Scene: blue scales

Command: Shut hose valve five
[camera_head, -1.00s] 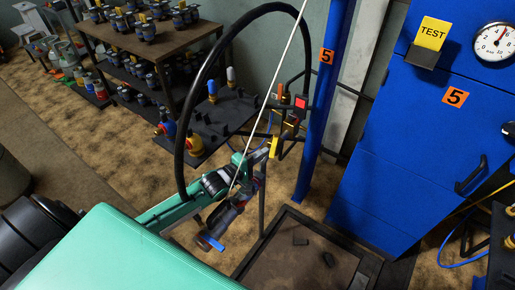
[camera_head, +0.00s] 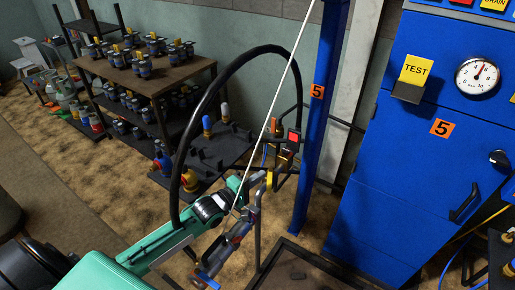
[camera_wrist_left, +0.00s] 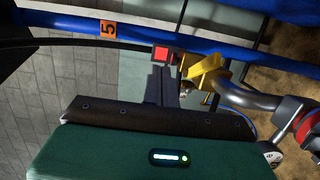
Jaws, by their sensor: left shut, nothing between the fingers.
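Hose valve five is on the hose assembly by the blue post (camera_head: 318,150) with the orange 5 label (camera_head: 317,92). My right gripper is out of view.
A black hose (camera_head: 205,105) arches over my left arm, and a pale rod (camera_head: 290,75) slants across. A blue cabinet (camera_head: 400,180) with a gauge (camera_head: 478,77) stands right. A loaded shelf (camera_head: 150,80) stands behind left.

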